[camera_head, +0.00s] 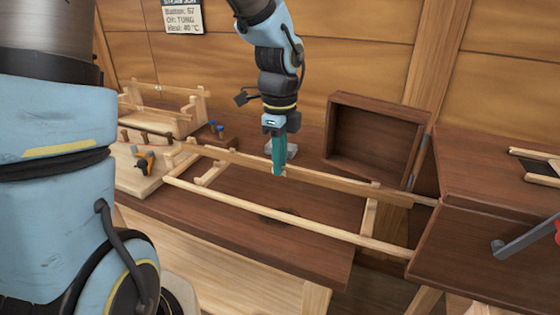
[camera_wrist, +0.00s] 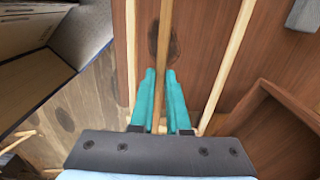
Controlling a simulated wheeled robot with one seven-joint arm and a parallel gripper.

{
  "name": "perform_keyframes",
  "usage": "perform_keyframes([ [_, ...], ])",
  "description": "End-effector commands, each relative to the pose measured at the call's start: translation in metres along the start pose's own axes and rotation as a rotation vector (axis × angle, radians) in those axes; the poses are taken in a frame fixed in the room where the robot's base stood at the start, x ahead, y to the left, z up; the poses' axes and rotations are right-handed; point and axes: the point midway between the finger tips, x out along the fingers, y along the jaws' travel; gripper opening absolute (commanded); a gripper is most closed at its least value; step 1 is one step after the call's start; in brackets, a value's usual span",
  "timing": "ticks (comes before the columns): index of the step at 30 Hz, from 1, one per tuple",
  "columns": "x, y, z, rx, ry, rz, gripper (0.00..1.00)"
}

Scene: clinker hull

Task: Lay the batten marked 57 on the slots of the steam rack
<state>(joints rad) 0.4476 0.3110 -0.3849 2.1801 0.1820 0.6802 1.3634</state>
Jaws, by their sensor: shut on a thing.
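My gripper (camera_head: 279,172) points straight down with its teal fingers shut on a long wooden batten (camera_head: 345,186). In the wrist view the batten (camera_wrist: 165,35) runs between the two fingers (camera_wrist: 162,82). No number is readable on it. The steam rack shows as a light front rail (camera_head: 290,219), a back rail and short cross pieces (camera_head: 369,212). The batten lies over or just above the back side of the rack in the head view; from above it runs between the two rails. I cannot tell if it touches the slots.
A dark steam box (camera_head: 470,235) with a grey handle stands at the right end of the rails. An open wooden box (camera_head: 378,140) stands behind the rack. At the left are a wooden stand (camera_head: 160,118) and an orange tool (camera_head: 146,160).

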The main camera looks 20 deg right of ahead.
Motion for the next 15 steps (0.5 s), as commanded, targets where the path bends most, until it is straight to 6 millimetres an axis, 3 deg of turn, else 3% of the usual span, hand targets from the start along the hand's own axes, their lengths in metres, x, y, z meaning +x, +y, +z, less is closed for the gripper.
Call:
perform_keyframes([
  [15,0.049,0.000,0.000,0.000,0.000,0.001,0.00],
])
